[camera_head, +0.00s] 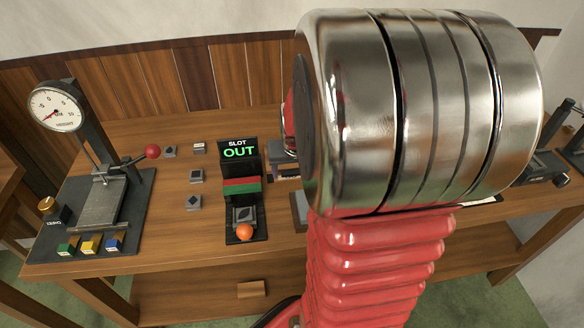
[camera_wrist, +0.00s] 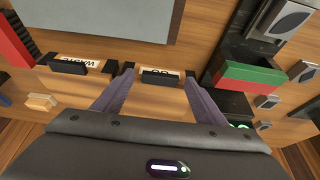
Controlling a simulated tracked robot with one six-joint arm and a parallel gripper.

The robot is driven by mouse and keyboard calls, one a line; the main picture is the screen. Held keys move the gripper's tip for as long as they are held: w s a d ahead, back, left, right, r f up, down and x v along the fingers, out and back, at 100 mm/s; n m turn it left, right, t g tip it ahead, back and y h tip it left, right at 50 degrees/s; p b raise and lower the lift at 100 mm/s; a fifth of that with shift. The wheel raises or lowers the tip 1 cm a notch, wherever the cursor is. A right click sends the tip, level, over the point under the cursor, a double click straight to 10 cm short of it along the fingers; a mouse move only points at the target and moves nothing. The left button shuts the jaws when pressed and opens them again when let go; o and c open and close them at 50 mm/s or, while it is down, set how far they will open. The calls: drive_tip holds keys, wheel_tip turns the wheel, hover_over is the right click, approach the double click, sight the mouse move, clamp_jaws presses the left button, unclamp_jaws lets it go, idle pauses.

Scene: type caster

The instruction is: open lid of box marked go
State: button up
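The wooden box marked GO (camera_wrist: 158,106) shows in the wrist view, with a white label reading GO upside down and a black handle (camera_wrist: 161,79) at its far edge. Its lid looks closed. My gripper (camera_wrist: 158,80) is open and empty, with its two dark fingers spread to the left and right of the box's handle. I cannot tell whether the fingers touch the box. In the head view my arm's large metal joint and red bellows hide the gripper and the box.
A similar box marked WASTE (camera_wrist: 76,78) stands left in the wrist view. A grey plate (camera_wrist: 110,18) lies beyond. The slot device (camera_head: 238,155) reads OUT, with a red-green block (camera_head: 241,187) and orange ball (camera_head: 244,232). A dial gauge press (camera_head: 96,200) stands at left.

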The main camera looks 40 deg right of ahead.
drive_tip(key=c, duration=1.5)
drive_tip(key=shift+o, duration=0.2)
